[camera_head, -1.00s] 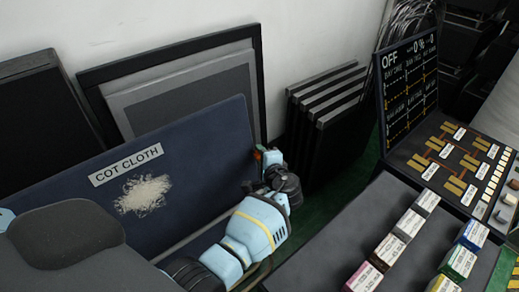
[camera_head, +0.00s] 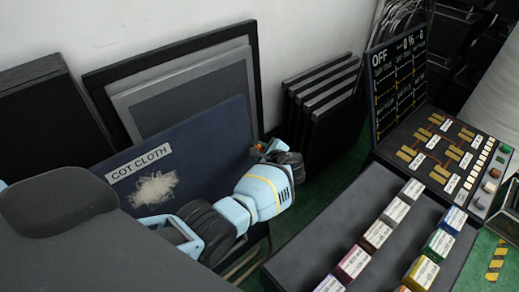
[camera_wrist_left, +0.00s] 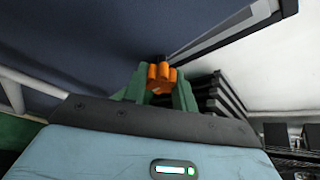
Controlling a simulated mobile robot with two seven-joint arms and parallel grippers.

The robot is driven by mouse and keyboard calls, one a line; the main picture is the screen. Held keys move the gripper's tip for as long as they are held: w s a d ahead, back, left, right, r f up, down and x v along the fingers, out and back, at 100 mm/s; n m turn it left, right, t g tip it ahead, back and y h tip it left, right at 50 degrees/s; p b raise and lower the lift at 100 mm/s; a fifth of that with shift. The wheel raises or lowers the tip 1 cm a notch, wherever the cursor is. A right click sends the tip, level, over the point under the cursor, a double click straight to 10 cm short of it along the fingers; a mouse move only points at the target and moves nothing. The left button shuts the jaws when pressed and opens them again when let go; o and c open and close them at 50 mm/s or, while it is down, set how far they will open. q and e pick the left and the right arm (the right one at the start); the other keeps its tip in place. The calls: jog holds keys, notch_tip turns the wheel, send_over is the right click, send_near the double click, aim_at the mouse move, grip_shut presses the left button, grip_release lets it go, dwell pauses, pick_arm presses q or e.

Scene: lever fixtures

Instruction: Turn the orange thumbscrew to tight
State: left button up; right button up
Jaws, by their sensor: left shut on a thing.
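The orange thumbscrew (camera_wrist_left: 160,78) shows in the left wrist view, at the edge of the dark blue panel. A short dark piece sits just behind its top. The green fingers of my left gripper (camera_head: 264,148) stand on both sides of the thumbscrew and are shut on it. In the head view only a small bit of orange shows at the panel's right edge, and the wrist hides most of the grip. No tight mark is readable. My right gripper is in neither view.
The dark blue panel (camera_head: 215,135) carries a label reading COT CLOTH (camera_head: 139,165) and a pale fibrous patch. Dark slabs (camera_head: 320,100) stand to its right. A console (camera_head: 425,150) and a tray with several coloured labelled blocks (camera_head: 310,225) lie at the right.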

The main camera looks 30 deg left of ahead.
pick_arm(q)
jog(key=shift+m, duration=0.3)
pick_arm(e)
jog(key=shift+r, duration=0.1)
pick_arm(q)
jog(key=o, duration=1)
jog(key=p+v, duration=0.2)
jog(key=v, duration=0.5)
jog(key=shift+d+r+p, duration=0.25)
jog(key=shift+d+p, duration=0.05)
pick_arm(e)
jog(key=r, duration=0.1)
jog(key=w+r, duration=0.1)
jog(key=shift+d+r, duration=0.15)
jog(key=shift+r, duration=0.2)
pick_arm(q)
jog(key=shift+s, duration=0.1)
